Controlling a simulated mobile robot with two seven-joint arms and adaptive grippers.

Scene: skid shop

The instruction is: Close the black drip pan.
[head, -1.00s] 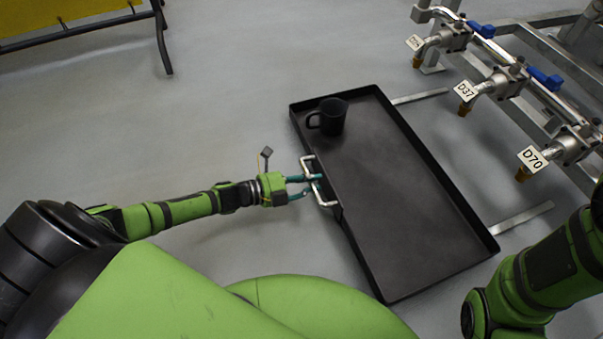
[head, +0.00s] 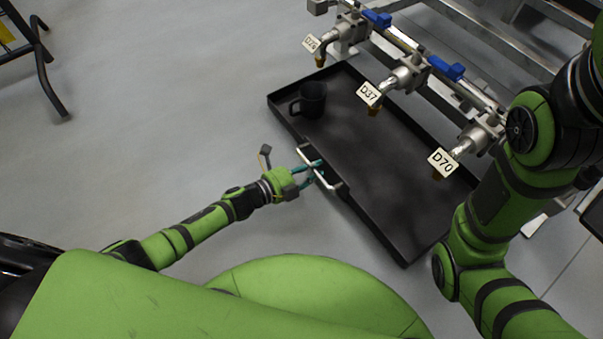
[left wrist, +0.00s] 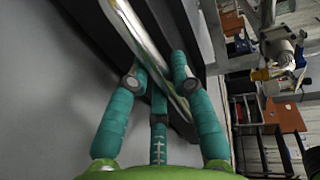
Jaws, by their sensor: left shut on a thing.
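The black drip pan (head: 370,158) is a shallow rectangular tray, partly under the row of valves on the skid. A metal bar handle (head: 334,183) is on its near left side. My left gripper (head: 314,173) is shut on this handle; in the left wrist view its teal fingers (left wrist: 160,85) stand around the shiny bar (left wrist: 140,35). A black mug (head: 312,100) stands upright in the pan's far left corner. My right arm shows at the right, but its gripper is out of view.
Valves with tags D70 (head: 443,162), D37 (head: 369,94) and one more (head: 311,43) hang over the pan's far side. A dark-legged stand (head: 45,70) is at the upper left. The grey floor left of the pan is clear.

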